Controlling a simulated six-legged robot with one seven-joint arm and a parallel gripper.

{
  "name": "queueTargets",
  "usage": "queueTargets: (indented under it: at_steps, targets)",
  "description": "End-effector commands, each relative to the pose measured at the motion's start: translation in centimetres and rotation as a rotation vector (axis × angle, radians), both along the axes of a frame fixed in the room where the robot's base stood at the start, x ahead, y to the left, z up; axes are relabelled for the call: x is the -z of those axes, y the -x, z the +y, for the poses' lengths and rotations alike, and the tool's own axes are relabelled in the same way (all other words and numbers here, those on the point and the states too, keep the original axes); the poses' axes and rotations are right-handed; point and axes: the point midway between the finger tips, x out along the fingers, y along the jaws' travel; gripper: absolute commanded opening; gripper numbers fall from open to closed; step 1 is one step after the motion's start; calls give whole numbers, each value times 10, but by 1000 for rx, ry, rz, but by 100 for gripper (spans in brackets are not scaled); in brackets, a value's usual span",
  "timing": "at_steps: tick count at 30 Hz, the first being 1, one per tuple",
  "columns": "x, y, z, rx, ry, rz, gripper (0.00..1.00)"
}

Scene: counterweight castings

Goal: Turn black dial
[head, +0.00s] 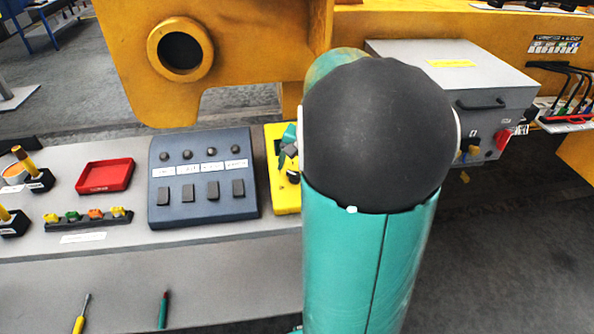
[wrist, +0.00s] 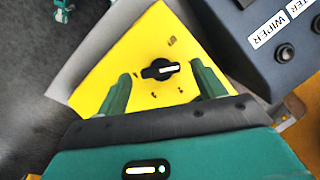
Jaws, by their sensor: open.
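The black dial (wrist: 160,69) is a round knob with a white pointer mark, set on a yellow panel (wrist: 112,68). In the wrist view my gripper (wrist: 161,84) is open, with one green finger on each side of the dial. The fingers look apart from the dial; their height above the panel is hard to tell. In the head view the yellow panel (head: 285,203) stands right of a blue-grey switch box. There my own arm hides part of the panel and most of my gripper (head: 290,155).
The blue-grey switch box (head: 203,178) sits close beside the yellow panel. A red tray (head: 105,176) and a rack of coloured clips (head: 88,216) lie further left. A grey box (head: 480,90) with a red switch stands at the right, by the yellow machine frame (head: 260,40).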

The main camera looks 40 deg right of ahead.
Motion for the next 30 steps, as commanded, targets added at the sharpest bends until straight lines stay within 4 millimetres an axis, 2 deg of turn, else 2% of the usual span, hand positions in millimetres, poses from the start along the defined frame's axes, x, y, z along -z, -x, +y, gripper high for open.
queueTargets:
  at_steps: [5, 13, 20, 30]
  targets:
    - [13, -3, 2, -1, 0, 0, 69]
    - [14, -3, 2, -1, 1, -1, 69]
    - [14, -3, 2, -1, 1, -1, 24]
    - [14, -3, 2, 30, -13, -11, 24]
